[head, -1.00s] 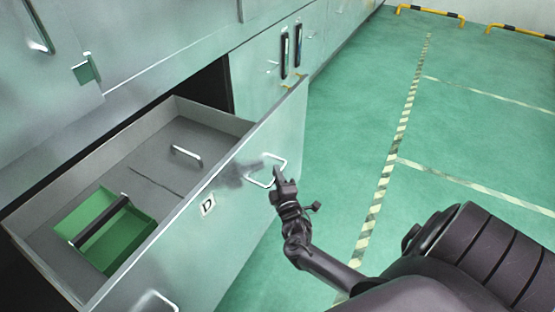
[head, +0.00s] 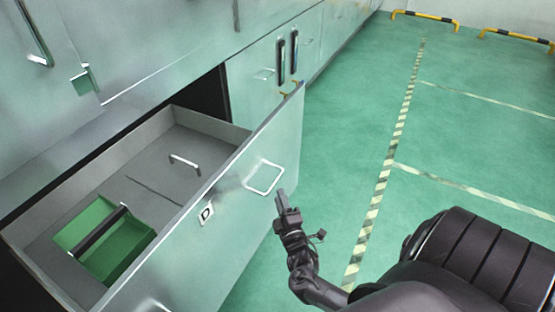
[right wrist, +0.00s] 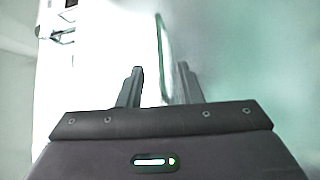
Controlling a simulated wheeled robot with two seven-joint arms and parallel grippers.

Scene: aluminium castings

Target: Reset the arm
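My right gripper (head: 281,201) is just in front of the open drawer's front panel (head: 235,225), to the right of its wire handle (head: 265,178), and looks apart from it. My left gripper is not in view.
The drawer is pulled out from a grey cabinet (head: 150,45) and carries a "D" label. Inside are a green bin (head: 125,255) with a dark bar and a small metal handle (head: 185,162). Green floor (head: 350,130) with striped tape lies clear to the right.

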